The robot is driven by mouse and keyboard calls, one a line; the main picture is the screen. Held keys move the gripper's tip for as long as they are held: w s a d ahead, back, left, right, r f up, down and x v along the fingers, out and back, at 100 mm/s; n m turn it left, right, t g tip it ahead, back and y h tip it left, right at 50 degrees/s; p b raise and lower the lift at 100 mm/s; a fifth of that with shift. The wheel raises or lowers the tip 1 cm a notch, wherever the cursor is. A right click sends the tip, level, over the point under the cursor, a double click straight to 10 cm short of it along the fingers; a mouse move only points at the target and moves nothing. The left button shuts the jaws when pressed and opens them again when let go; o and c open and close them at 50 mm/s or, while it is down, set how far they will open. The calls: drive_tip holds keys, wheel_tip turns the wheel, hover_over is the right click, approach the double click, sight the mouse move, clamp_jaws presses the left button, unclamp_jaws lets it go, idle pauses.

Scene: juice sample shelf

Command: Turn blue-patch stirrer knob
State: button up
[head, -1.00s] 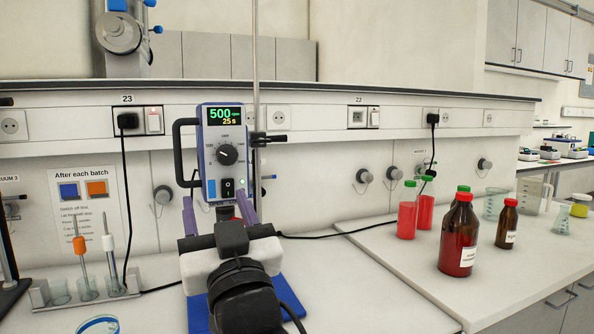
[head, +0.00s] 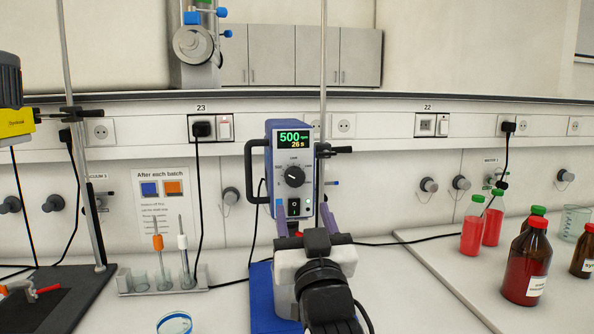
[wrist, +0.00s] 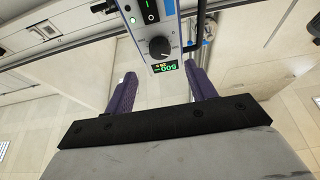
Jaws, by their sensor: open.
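The blue-framed stirrer (head: 272,135) stands upright in the middle of the head view. Its display reads 500 in green and 26 s in yellow. Its black round knob (head: 294,176) sits below the display, with a white pointer mark. A blue patch (head: 279,208) lies beside the black power switch (head: 294,207), whose green light is on. The knob also shows upside down in the wrist view (wrist: 160,47). My gripper (head: 304,212) is open and empty, its purple fingers spread in front of and below the knob. The wrist view shows the open fingers (wrist: 162,76) apart from the knob.
A metal rod (head: 323,70) with a black clamp stands right behind the stirrer. A rack with probes (head: 165,285) is at left. Brown and red bottles (head: 526,262) stand at right. A yellow device (head: 12,95) is at the left edge.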

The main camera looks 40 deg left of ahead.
sight(296, 182)
drive_tip(key=p+x, duration=0.2)
drive_tip(key=x, duration=0.6)
drive_tip(key=shift+w+a, duration=0.1)
drive_tip(key=shift+w, duration=0.1)
drive_tip(key=shift+f, duration=0.1)
drive_tip(key=c, duration=1)
